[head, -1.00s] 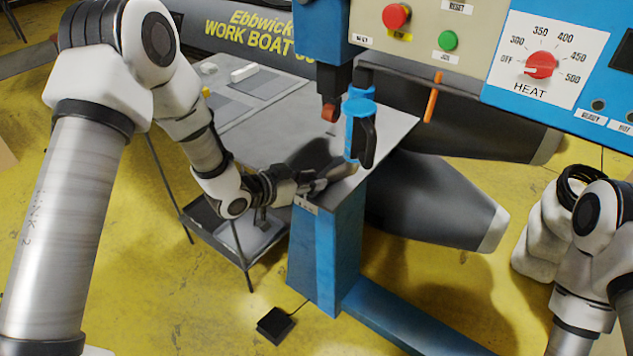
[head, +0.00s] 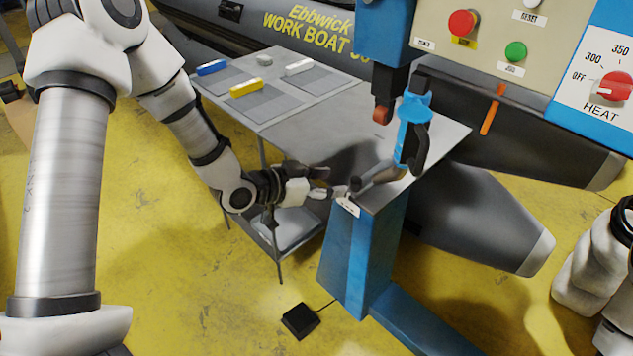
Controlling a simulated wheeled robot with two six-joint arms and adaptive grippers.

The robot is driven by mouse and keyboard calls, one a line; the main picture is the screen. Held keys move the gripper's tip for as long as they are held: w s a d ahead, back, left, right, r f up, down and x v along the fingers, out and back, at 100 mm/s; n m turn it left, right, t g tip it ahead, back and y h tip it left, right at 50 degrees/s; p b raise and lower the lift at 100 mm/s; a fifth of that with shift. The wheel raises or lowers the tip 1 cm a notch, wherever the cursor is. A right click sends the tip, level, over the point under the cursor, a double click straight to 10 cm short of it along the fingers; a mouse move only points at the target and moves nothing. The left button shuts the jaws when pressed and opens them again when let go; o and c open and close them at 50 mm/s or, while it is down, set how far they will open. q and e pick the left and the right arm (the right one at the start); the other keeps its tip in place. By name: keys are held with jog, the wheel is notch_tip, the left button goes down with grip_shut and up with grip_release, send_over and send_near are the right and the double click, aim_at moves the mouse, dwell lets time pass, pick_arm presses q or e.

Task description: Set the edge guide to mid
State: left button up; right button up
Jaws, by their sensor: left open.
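A grey metal piece (head: 379,179), apparently the edge guide, lies at the front corner of the machine's grey work table (head: 300,130). A small white label plate (head: 348,206) sits on the edge just below it; its marks are too small to read, so the setting cannot be told. My left gripper (head: 334,183) is open and empty, its fingers pointing right at the near end of this piece. Whether a finger touches it cannot be told. My right gripper is outside the view; only part of that arm shows at the right edge.
A blue clamp-like part with a black handle (head: 413,125) stands above the table, beside the blue machine head (head: 385,30). An orange lever (head: 492,108) hangs to the right. Yellow, blue and white blocks lie at the table's back left. A black pedal (head: 300,321) is on the floor.

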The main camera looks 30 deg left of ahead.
pick_arm(q)
jog(key=v, duration=0.4)
jog(key=shift+s, duration=0.1)
jog(key=s+d+f+g+y, duration=0.1)
jog(key=s+d+f+g, duration=0.15)
jog(key=s+f, duration=0.55)
jog(key=s+d+f+g+y, duration=0.1)
jog(key=s+f+g, duration=0.3)
jog(key=f, duration=0.8)
jog(key=s+a+f+n+g+y, duration=0.2)
jog(key=s+f+n, duration=0.1)
jog(key=s, duration=0.4)
jog(key=s+a+f+n+g+y, duration=0.1)
jog(key=s+f+n+g+y, duration=0.1)
jog(key=s+f, duration=0.4)
jog(key=shift+s+a+n+g+y, duration=0.35)
jog(key=shift+s+n+y, duration=0.25)
jog(key=shift+s+n, duration=0.4)
